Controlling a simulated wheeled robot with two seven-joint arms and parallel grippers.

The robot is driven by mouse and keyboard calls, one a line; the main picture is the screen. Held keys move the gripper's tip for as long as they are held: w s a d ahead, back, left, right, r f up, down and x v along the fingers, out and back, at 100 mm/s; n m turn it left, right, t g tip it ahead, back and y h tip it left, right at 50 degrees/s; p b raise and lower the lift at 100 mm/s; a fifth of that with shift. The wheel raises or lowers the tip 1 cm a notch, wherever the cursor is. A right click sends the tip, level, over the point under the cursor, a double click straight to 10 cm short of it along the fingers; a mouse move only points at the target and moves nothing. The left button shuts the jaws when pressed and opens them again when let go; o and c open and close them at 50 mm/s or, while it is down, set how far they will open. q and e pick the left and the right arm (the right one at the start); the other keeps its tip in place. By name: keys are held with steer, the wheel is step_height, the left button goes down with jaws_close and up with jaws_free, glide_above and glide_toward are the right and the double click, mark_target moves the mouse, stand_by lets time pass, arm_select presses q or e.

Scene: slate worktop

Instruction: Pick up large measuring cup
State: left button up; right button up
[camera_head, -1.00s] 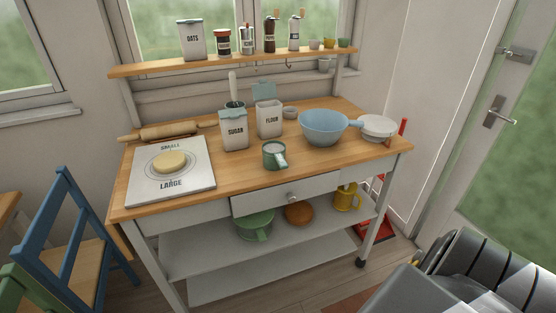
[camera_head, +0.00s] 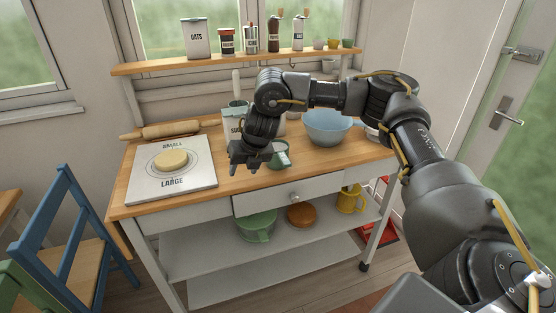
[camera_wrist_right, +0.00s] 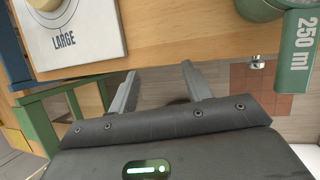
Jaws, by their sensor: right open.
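The large measuring cup (camera_head: 280,158) is green and stands upright near the worktop's front edge, partly hidden behind my right arm. In the right wrist view its body (camera_wrist_right: 262,8) is cut off at the top right, and its green handle (camera_wrist_right: 297,55) is marked 250 ml. My right gripper (camera_head: 248,170) is open and empty, pointing down just left of the cup and apart from it. Its two spread fingers (camera_wrist_right: 157,88) show in the wrist view, with the worktop edge and floor beyond. My left gripper is not in view.
A white board (camera_head: 142,185) with a yellow round piece lies at the left, with a rolling pin (camera_head: 170,130) behind. A blue bowl (camera_head: 328,130) is right of the cup. Canisters behind are mostly hidden by my arm. The front strip of the wooden worktop (camera_head: 215,190) is clear.

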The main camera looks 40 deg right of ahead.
mark_target(282, 155)
steer(key=s+d+r, duration=0.1)
steer(key=d+r, duration=0.1)
steer(key=d, duration=0.2)
steer(key=s+d+r+h, duration=0.1)
steer(key=s+d+r, duration=0.1)
steer(key=d+r, duration=0.1)
steer(key=s+d+r+m+g+h, duration=0.1)
steer(key=d+r, duration=0.1)
steer(key=d, duration=0.3)
steer(key=shift+s+r, duration=0.2)
steer(key=shift+r, duration=0.05)
steer(key=b+x, duration=0.1)
steer(key=x, duration=0.4)
steer(key=shift+w+d+f, duration=0.1)
steer(key=shift+w+f, duration=0.15)
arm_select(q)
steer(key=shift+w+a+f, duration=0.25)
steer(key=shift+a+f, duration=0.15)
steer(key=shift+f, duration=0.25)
arm_select(e)
steer(key=shift+f, duration=0.15)
steer(key=x, duration=0.5)
steer(key=shift+d, duration=0.1)
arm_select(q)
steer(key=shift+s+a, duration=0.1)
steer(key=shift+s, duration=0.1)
arm_select(e)
steer(key=shift+h, duration=0.3)
steer(key=shift+c, duration=0.3)
